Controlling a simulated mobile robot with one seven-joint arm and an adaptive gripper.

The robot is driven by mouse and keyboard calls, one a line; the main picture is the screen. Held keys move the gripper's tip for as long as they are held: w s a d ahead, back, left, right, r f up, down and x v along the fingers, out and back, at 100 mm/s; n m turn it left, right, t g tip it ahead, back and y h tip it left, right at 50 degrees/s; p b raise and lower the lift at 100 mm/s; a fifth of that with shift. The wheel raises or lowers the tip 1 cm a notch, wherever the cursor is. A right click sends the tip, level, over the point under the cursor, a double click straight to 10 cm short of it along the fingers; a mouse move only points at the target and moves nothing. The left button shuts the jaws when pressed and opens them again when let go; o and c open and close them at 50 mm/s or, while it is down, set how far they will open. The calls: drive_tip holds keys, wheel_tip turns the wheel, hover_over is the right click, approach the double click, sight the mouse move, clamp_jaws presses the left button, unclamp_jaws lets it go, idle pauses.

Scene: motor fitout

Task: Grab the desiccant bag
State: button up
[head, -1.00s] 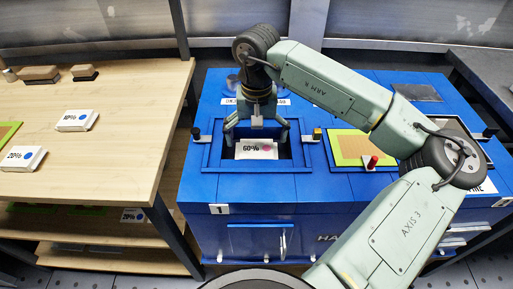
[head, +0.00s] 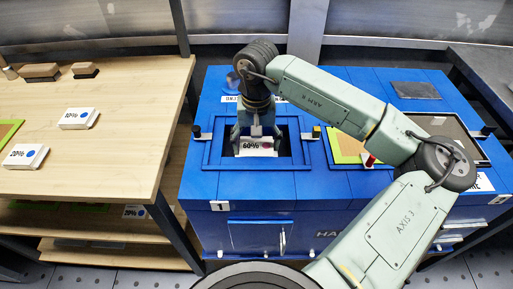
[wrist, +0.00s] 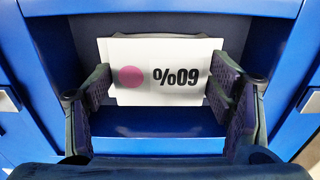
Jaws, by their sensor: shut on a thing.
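The desiccant bag (head: 258,149) is a white packet marked 60% with a pink dot. It is in the square opening of the blue cabinet (head: 262,186). My gripper (head: 257,143) reaches down into this opening from above and is shut on the bag. In the wrist view the bag (wrist: 165,72) shows upside down between the two dark finger pads, one at each end. The fingers cover part of its ends.
The wooden bench (head: 110,155) at left holds two white packets with blue dots (head: 78,118) (head: 26,156) and brown blocks (head: 40,71). A green-edged yellow panel (head: 346,147) and a red knob (head: 370,160) are right of the opening.

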drive_tip(key=c, duration=0.5)
